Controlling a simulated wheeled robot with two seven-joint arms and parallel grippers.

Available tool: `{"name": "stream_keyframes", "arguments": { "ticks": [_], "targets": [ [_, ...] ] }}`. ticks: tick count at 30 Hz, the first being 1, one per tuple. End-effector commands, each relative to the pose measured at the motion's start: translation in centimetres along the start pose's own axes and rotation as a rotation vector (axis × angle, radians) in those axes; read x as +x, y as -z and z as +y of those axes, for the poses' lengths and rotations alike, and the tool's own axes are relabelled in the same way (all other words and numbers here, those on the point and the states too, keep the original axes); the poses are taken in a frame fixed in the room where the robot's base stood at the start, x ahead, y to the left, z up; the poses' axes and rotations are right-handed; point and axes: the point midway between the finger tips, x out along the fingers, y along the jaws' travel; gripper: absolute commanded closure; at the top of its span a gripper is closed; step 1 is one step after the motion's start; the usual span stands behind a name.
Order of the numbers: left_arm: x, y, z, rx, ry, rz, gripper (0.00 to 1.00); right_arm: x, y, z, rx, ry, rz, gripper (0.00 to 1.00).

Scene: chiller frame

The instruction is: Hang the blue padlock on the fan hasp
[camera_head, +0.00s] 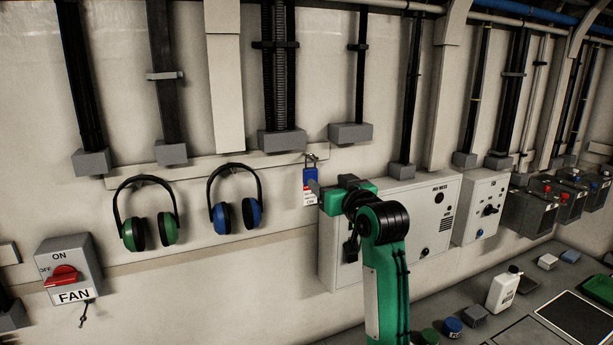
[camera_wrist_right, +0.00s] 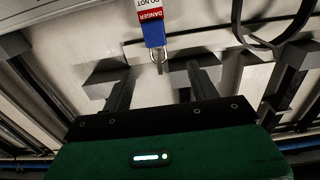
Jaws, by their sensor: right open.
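The blue padlock (camera_head: 311,173) hangs from a small wall hook, its shackle up and a red-and-white danger tag below it. In the right wrist view the padlock (camera_wrist_right: 154,32) appears inverted, beyond my fingertips and in line with the gap between them. My right gripper (camera_head: 316,187) is open and empty, close to the padlock; a grey finger overlaps its lower edge. In the right wrist view its fingers (camera_wrist_right: 158,80) stand apart. The fan switch box (camera_head: 70,268), with a red handle and FAN label, is at lower left. Its small hasp (camera_head: 86,308) hangs underneath. My left gripper is out of view.
Green earmuffs (camera_head: 167,228) and blue earmuffs (camera_head: 251,213) hang on the wall between the fan box and the padlock. A grey control panel (camera_head: 432,213) is right of the padlock. A bench with a white bottle (camera_head: 503,288) lies at lower right.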

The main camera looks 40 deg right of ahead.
Motion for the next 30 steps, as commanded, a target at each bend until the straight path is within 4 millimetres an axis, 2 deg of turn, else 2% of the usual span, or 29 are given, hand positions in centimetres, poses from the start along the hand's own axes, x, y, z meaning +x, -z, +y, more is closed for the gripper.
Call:
{"name": "stream_keyframes", "arguments": {
  "ticks": [3, 9, 17, 24, 30],
  "targets": [
    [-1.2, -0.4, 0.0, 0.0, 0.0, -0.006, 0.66, 2.6, 0.3, -0.1, 0.004, 0.002, -0.004, 0.4],
    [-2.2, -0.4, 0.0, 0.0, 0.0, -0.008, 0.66, 5.9, 0.1, -0.1, 0.002, 0.002, -0.005, 0.4],
    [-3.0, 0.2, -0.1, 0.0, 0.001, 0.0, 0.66, 7.5, 0.1, 0.0, 0.001, 0.001, -0.004, 0.4],
    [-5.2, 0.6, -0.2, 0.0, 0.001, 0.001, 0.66, 10.4, 0.1, 0.5, 0.003, 0.002, -0.006, 0.4],
    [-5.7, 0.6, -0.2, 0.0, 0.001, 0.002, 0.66, 12.1, -0.1, 0.5, 0.001, 0.001, -0.003, 0.4]
  ]
}}
